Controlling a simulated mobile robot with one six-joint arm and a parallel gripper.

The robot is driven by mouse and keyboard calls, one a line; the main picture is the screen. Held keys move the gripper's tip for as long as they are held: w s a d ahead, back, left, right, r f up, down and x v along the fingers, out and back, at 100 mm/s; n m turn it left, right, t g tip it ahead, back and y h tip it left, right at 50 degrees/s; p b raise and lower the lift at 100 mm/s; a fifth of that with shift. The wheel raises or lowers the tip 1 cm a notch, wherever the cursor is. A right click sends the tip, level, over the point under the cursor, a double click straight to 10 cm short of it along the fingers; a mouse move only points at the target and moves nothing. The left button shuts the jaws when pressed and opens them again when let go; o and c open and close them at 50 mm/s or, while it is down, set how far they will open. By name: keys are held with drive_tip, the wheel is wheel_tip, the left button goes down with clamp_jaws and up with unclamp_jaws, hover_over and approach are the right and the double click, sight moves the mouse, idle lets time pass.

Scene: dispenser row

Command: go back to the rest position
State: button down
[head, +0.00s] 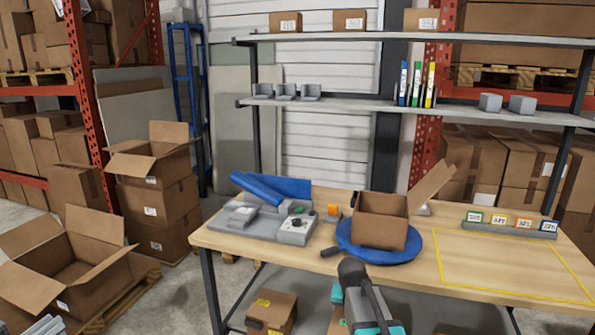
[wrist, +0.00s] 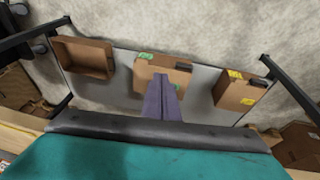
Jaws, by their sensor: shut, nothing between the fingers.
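My gripper (wrist: 163,82) is shut and empty in the wrist view. Its two grey-purple fingers lie together, in front of the lower shelf (wrist: 205,108) and a cardboard box with green labels (wrist: 150,68) in that view. I cannot tell whether the fingers touch anything there. In the head view, my grey and teal arm shows at the bottom centre, at the front edge of the wooden table (head: 440,265). The fingertips cannot be made out in that view.
An open carton (head: 380,232) stands on a blue round turntable (head: 365,250) behind my arm. A grey device with a blue part (head: 268,218) is on the table's left. A yellow-outlined area (head: 510,262) on the right is clear. Boxes (head: 270,308) sit below the table.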

drive_tip(key=s+f+g, duration=0.2)
drive_tip(key=s+f, duration=0.7)
drive_tip(key=f, duration=0.3)
drive_tip(key=s+f+g, duration=0.2)
drive_tip(key=s+f, duration=0.7)
drive_tip(key=f, duration=0.2)
drive_tip(key=s+a+f+n+g+y, duration=0.1)
drive_tip(key=s+f, duration=0.4)
drive_tip(key=s, duration=0.6)
drive_tip(key=s+f+n+g+y, duration=0.1)
drive_tip(key=s+f, duration=0.5)
drive_tip(key=s, duration=0.6)
drive_tip(key=shift+s+a+f+n+g, duration=0.3)
drive_tip(key=shift+n+g, duration=0.4)
drive_tip(key=shift+g, duration=0.4)
drive_tip(key=shift+r, duration=0.1)
